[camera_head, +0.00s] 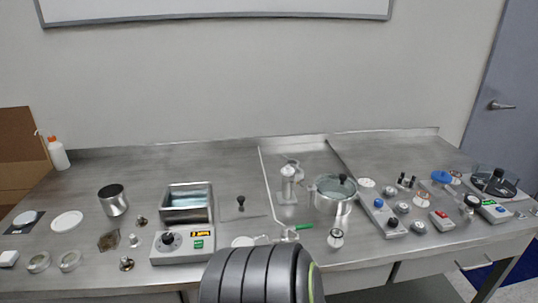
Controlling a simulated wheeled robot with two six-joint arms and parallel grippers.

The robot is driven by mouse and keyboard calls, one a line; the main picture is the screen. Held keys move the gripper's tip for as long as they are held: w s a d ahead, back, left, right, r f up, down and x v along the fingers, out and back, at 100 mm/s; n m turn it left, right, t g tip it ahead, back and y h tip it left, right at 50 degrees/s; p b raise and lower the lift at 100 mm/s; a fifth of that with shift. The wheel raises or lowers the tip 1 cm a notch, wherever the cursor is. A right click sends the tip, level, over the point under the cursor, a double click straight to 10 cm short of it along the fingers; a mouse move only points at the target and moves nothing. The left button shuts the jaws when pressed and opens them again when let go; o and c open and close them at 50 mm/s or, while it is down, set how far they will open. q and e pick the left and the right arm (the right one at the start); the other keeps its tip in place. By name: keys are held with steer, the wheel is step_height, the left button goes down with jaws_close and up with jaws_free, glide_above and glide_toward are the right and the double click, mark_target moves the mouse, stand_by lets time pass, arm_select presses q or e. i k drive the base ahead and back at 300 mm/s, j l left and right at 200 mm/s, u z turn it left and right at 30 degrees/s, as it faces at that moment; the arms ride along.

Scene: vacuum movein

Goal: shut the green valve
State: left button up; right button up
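A small valve with a green lever handle (303,227) is near the front edge of the steel bench, at the middle of the view. The handle lies roughly level and points right. Its pale metal body (289,234) is just left of the handle, with pipe leading left. It is too small to tell whether the valve is open or shut. Neither of my grippers is in view, and nothing touches the handle.
A lidded glass pot (334,197) and a gauge (336,239) stand right of the valve. A pump-like metal piece (288,185) stands behind it. The bench (220,160) is clear at the back.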

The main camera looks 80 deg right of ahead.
mark_target(284, 229)
steer(key=z, duration=2.95)
